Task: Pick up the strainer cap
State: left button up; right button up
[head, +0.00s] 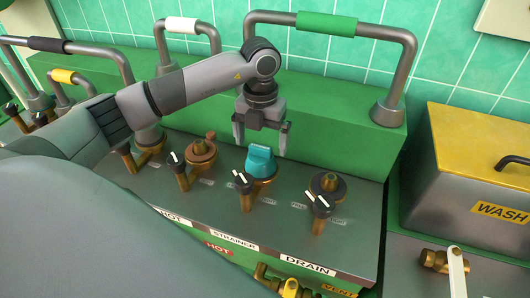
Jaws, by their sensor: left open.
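The strainer cap appears to be the blue ridged cap (261,160) in the middle of the metal panel, in line with the STRAINER label (235,242). It sits upright on a brass fitting (262,181). My left gripper (260,140) is open and points down just above and behind the cap in the picture. Its two fingers are apart, with nothing seen between them; I cannot tell the exact height gap. My right gripper is not in view.
A brown capped fitting (202,151) stands left of the blue cap and a dark round fitting (327,186) right of it. Black-handled valves (243,187) stand close in front. Bent pipes rise behind, one with a green sleeve (327,23). A WASH tank (470,165) is at right.

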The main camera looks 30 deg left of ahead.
aim_at(261, 156)
pick_arm(q)
jog(key=f, duration=0.2)
jog(key=f+p, duration=0.1)
jog(key=f, duration=0.2)
jog(key=shift+s, duration=0.2)
jog(key=shift+w+f, duration=0.1)
jog(key=shift+f, duration=0.35)
jog(key=c, duration=0.9)
jog(key=shift+r, duration=0.2)
jog(key=shift+r, duration=9.9)
